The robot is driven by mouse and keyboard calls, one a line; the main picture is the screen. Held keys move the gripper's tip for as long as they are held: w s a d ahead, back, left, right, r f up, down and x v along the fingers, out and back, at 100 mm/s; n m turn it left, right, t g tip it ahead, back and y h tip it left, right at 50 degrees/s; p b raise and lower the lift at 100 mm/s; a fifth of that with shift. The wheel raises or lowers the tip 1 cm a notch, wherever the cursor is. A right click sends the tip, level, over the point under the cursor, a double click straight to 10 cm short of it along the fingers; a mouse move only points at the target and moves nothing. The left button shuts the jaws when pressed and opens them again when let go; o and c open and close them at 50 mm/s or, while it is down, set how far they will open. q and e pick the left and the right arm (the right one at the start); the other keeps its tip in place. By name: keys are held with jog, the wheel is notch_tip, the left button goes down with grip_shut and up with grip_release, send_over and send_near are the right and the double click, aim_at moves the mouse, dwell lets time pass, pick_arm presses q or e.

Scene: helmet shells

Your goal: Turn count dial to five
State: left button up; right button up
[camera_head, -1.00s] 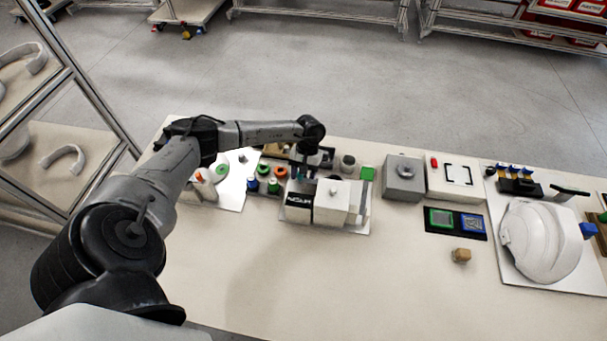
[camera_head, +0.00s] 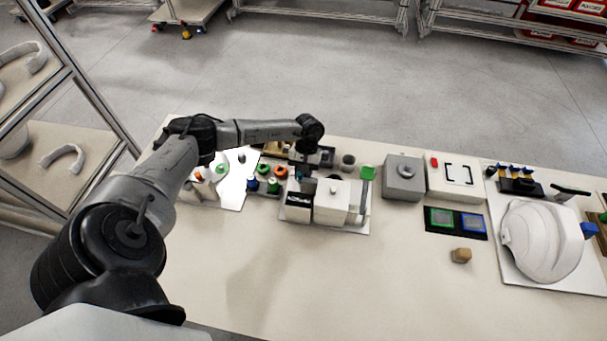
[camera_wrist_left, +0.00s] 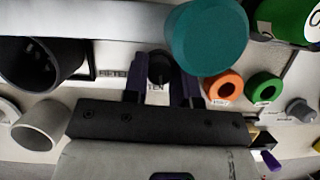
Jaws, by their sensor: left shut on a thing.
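In the left wrist view, a small dark round knob (camera_wrist_left: 160,68), which looks like the dial, sits on a pale panel between my finger tips. Printed letters show on the panel beside it, partly hidden by the fingers, with "TEN" readable. My left gripper (camera_wrist_left: 160,88) is shut on this knob. Any pointer mark on it is too dark to read. In the head view my left gripper (camera_head: 299,173) is at the back of the table, behind a white box-shaped device (camera_head: 332,203); the knob is not clear there. My right gripper is not in view.
In the left wrist view a teal cylinder (camera_wrist_left: 208,38) stands close to the right finger, with orange (camera_wrist_left: 224,88) and green (camera_wrist_left: 265,88) rings beyond. Dark (camera_wrist_left: 38,62) and pale cups stand left. A white helmet (camera_head: 540,240) lies at right.

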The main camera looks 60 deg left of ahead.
pick_arm(q)
jog(key=shift+n+t+h+b, duration=0.3)
jog(key=shift+n+t+b, duration=0.15)
jog(key=shift+n, duration=0.65)
jog(key=n+t, duration=0.1)
jog(key=n, duration=0.1)
jog(key=shift+s+n, duration=0.1)
jog(key=shift+n, duration=0.2)
jog(key=shift+n+t+h, duration=0.3)
jog(key=shift+n+t, duration=0.55)
jog(key=shift+n, duration=1.45)
jog(key=o, duration=0.9)
jog(key=v, duration=1.4)
jog(key=shift+d, duration=0.1)
